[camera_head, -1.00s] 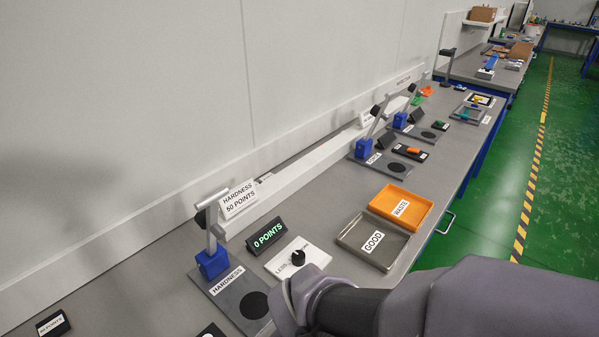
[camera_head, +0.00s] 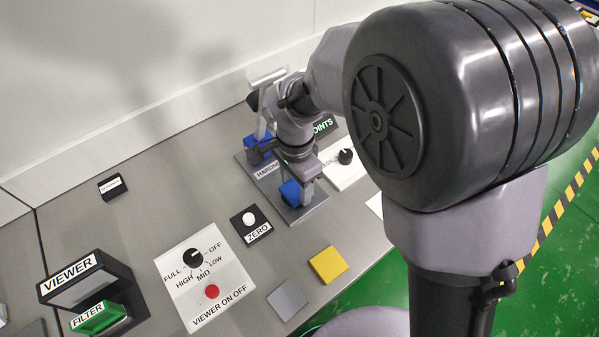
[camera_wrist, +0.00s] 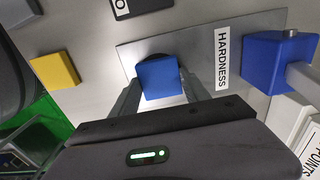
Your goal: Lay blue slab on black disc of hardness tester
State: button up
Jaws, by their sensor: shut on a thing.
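The blue slab (camera_wrist: 160,79) is between the two fingers of my gripper (camera_wrist: 163,92) in the wrist view, and the gripper is shut on it. The slab (camera_head: 291,193) also shows in the head view under my gripper (camera_head: 298,188), over the grey base plate of the hardness tester (camera_head: 309,208). In the wrist view a thin dark edge of the black disc (camera_wrist: 152,57) shows behind the slab; the slab covers most of it. I cannot tell whether the slab touches the disc. The tester's blue column block (camera_wrist: 272,62) stands at the right of the plate in the wrist view.
A yellow slab (camera_head: 328,264) and a grey slab (camera_head: 287,300) lie near the table's front edge. A ZERO button box (camera_head: 251,223), a viewer control panel (camera_head: 205,275) and the viewer (camera_head: 92,278) stand to the left. A white knob panel (camera_head: 343,166) is right of the tester.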

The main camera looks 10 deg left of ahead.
jog(key=shift+f, duration=0.2)
jog(key=shift+f, duration=0.2)
jog(key=o, duration=1.4)
jog(key=shift+r, duration=0.1)
